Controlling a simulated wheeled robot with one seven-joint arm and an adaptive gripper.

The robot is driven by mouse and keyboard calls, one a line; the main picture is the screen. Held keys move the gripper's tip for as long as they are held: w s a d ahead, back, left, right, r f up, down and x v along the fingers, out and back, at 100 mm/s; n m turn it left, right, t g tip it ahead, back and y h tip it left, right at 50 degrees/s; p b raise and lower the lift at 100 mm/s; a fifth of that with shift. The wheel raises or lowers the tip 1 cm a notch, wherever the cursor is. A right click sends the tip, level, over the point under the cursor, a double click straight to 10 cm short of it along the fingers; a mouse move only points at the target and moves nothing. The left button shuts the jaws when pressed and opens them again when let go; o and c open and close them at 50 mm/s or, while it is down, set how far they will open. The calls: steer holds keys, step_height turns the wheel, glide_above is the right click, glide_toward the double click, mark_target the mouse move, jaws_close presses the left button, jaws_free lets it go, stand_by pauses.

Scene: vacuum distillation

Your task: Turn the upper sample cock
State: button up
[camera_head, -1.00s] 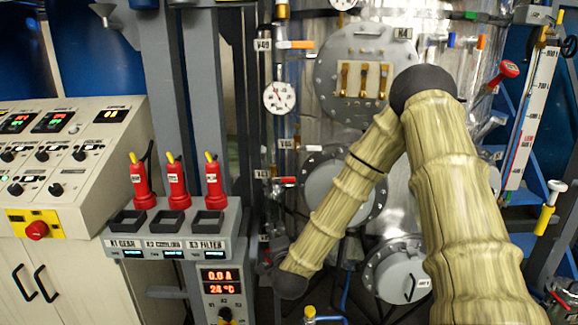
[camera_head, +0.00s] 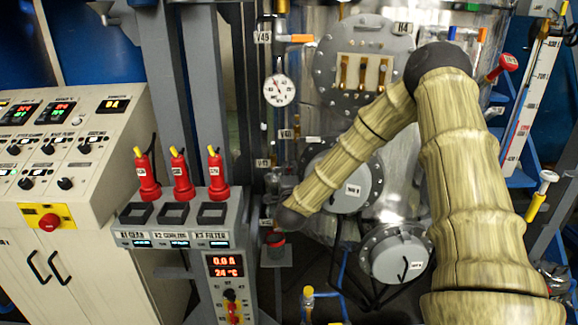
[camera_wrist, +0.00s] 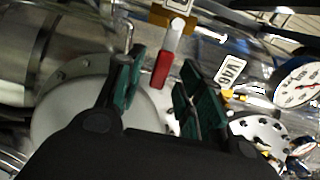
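In the wrist view, a valve handle (camera_wrist: 162,71) with a red grip and a pale upper part points down between and beyond my fingertips. I cannot tell for sure that it is the upper sample cock. My gripper (camera_wrist: 160,80) has green-padded fingers spread apart, with a clear gap and nothing held. I cannot tell whether a finger touches the handle. In the head view, my arm's dark wrist end is beside the vertical pipe at the vessel's left. My fingers do not show clearly there.
The metal vessel (camera_head: 400,155) carries round flanges (camera_head: 398,252). A pressure gauge (camera_head: 279,90) and an orange-handled valve (camera_head: 301,38) are on the pipework. A red-topped container (camera_head: 275,239) sits below my wrist. A control stand (camera_head: 228,275) is at the left.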

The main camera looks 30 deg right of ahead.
steer(key=shift+p+x, duration=0.4)
steer(key=shift+x, duration=1)
steer(key=shift+a, duration=0.1)
jaws_close()
